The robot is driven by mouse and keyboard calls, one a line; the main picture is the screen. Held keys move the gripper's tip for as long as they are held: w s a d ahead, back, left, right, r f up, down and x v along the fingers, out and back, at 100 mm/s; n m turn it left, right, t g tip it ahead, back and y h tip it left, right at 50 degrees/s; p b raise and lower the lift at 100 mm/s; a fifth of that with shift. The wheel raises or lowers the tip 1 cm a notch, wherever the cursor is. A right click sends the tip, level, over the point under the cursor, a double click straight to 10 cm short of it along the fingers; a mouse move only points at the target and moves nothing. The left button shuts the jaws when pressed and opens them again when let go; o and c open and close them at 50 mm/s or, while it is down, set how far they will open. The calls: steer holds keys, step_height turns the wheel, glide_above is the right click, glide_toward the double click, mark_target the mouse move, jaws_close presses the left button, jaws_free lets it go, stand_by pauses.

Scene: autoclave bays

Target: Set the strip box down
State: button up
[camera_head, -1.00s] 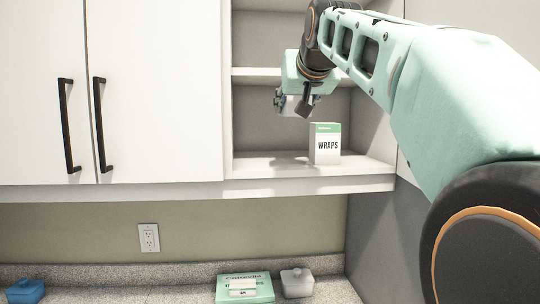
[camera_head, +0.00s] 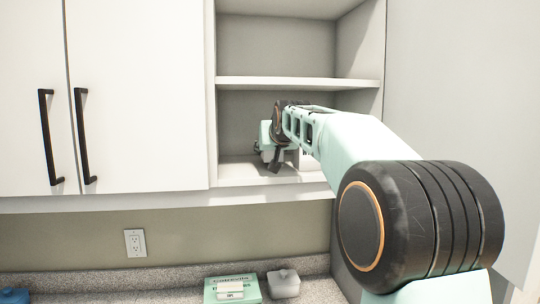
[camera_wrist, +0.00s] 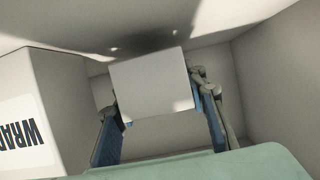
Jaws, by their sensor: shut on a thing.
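The strip box (camera_wrist: 152,86) is a plain pale box between the two blue-padded fingers of my gripper (camera_wrist: 160,125) in the wrist view. My gripper is shut on it. In the head view my gripper (camera_head: 267,152) is inside the lower open shelf bay, low over the shelf board (camera_head: 236,171). There the strip box cannot be made out clearly. In the wrist view a dark shadow lies on the surface beside the box; I cannot tell whether they touch.
The white WRAPS box (camera_wrist: 32,115) stands beside my gripper in the wrist view; my arm mostly hides it in the head view. An upper shelf (camera_head: 295,83) spans above. On the counter are a green carton (camera_head: 232,290) and a grey lidded container (camera_head: 284,284).

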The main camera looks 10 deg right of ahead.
steer(key=shift+f, duration=0.9)
steer(key=shift+f, duration=0.1)
steer(key=shift+f, duration=0.15)
steer(key=o, duration=1.2)
steer(key=shift+r, duration=0.2)
steer(key=shift+s+r, duration=0.15)
steer(key=b+v, duration=0.3)
steer(key=v, duration=0.8)
steer(key=shift+s, duration=0.4)
